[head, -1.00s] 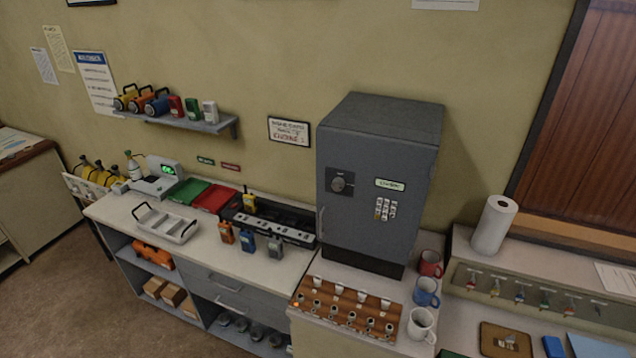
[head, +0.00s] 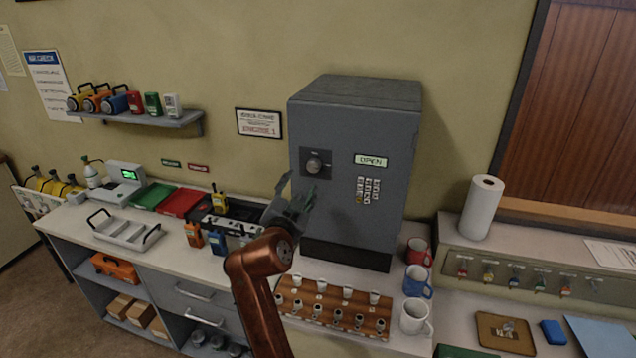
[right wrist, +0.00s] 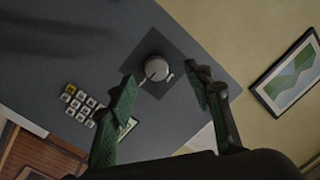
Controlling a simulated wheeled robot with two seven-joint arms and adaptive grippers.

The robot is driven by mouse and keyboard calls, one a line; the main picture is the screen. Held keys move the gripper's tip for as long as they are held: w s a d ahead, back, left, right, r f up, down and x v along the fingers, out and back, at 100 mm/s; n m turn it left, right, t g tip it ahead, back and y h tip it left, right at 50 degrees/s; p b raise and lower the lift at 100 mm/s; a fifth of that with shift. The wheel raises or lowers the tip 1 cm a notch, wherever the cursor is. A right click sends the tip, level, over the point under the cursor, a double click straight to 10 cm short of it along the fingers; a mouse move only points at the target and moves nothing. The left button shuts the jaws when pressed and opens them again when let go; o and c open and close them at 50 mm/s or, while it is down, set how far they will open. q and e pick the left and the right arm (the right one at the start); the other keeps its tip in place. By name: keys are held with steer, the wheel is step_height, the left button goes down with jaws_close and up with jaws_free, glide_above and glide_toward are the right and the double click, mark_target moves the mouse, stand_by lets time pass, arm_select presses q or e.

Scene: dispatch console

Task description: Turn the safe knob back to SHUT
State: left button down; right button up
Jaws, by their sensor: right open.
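The grey safe (head: 352,215) stands on the counter with its door closed against the body. Its round knob (head: 314,165) sits on a dark square plate at the door's upper left. A lit display (head: 371,161) reads OPEN. My right gripper (head: 298,192) is open, in front of the door just below and left of the knob. In the right wrist view the knob (right wrist: 155,69) shows beyond and between the two open fingers (right wrist: 165,95), apart from them. A keypad (right wrist: 80,104) shows to its left. The knob's mark is too small to read surely. My left gripper is not in view.
Radios (head: 217,241) and a red tray (head: 185,202) are to the left.

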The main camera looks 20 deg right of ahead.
mark_target(313, 168)
steer(key=shift+h, duration=0.3)
steer(key=x, duration=0.4)
steer(key=d+p+x, duration=0.1)
steer(key=x, duration=0.1)
steer(key=shift+s+d+r, duration=0.15)
steer(key=shift+s+r, duration=0.1)
steer(key=shift+r, duration=0.05)
steer(key=shift+w+d, duration=0.35)
steer(key=shift+w, duration=0.3)
steer(key=shift+c, duration=0.2)
steer(key=c, duration=1.1)
